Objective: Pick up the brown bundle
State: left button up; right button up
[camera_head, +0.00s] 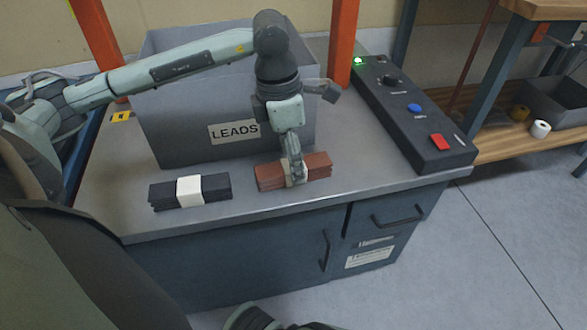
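The brown bundle (318,169) is a reddish-brown stack with a pale band round its middle. It lies flat on the grey bench top near the front edge, in front of the grey bin. My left gripper (295,173) comes down from above onto the middle of the bundle, at the band. Its near finger covers part of the band; the far finger is hidden, so I cannot tell whether the grip is shut. The bundle looks to be resting on the bench.
A black bundle (217,187) with a white band lies to the left. A grey bin (180,140) labelled LEADS stands behind both. A black control box (420,135) with buttons is at the right. Orange posts (342,45) rise behind. The bench top right of the brown bundle is clear.

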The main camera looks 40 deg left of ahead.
pick_arm(q)
notch_tip(320, 180, down, 2)
jog(key=shift+w+d+f, duration=0.1)
jog(key=shift+f, duration=0.1)
jog(key=c, duration=1.3)
grip_shut()
jog(key=shift+r, duration=0.15)
